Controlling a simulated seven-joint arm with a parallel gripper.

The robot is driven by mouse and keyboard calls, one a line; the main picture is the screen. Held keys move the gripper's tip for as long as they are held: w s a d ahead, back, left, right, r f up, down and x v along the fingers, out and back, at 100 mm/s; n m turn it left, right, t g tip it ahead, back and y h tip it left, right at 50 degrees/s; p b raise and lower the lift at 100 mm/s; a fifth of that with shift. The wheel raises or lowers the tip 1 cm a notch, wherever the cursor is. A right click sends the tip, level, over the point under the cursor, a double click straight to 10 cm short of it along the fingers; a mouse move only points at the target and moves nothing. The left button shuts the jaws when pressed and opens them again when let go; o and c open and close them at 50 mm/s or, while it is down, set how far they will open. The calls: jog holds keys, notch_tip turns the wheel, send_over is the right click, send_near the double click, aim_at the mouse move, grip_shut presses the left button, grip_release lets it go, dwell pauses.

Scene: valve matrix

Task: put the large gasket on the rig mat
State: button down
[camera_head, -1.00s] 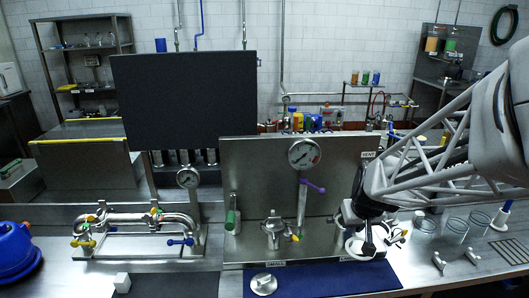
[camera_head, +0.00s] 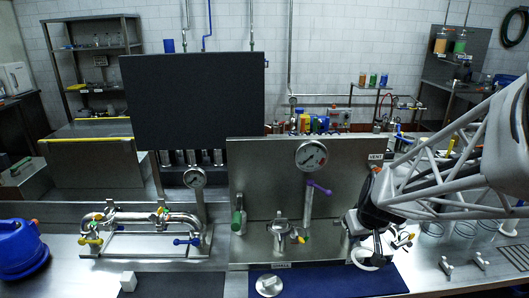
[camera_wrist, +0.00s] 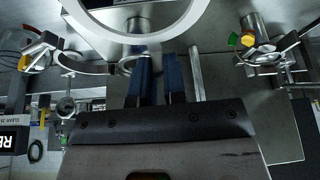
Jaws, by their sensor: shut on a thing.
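A large white ring, the large gasket, hangs at my gripper (camera_head: 383,238) in the head view, low over the right part of a blue mat (camera_head: 330,282). In the wrist view the white ring (camera_wrist: 150,40) fills the top, just beyond the blue fingers of my gripper (camera_wrist: 158,58). The fingers are shut on its near edge, with a narrow gap between them. Whether the ring touches the mat cannot be told. The blue mat lies in front of the steel panel; its label is too small to read.
A round metal part (camera_head: 269,286) lies on the mat's left end. A dark mat (camera_head: 175,286) with a white block (camera_head: 128,281) lies further left. The steel panel (camera_head: 345,180) with gauge stands behind. Glass beakers (camera_head: 465,230) and small metal fittings (camera_head: 480,261) stand at right.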

jog(key=s+a+f+n+g+y, duration=0.2)
jog(key=s+a+f+n, duration=0.3)
jog(key=s+n, duration=0.3)
jog(key=s+a+f+n+g+y, duration=0.2)
jog(key=s+a+f+n, duration=0.2)
jog(key=s+a+n, duration=0.3)
jog(key=shift+s+f+n, duration=0.4)
jog(key=shift+s+n, duration=0.5)
jog(key=shift+w+a, duration=0.15)
send_over(298, 284)
jog(key=d, duration=0.1)
jog(key=shift+f, duration=0.75)
jog(key=shift+f, duration=0.15)
jog(key=shift+f, duration=1.65)
jog(key=shift+f, duration=0.35)
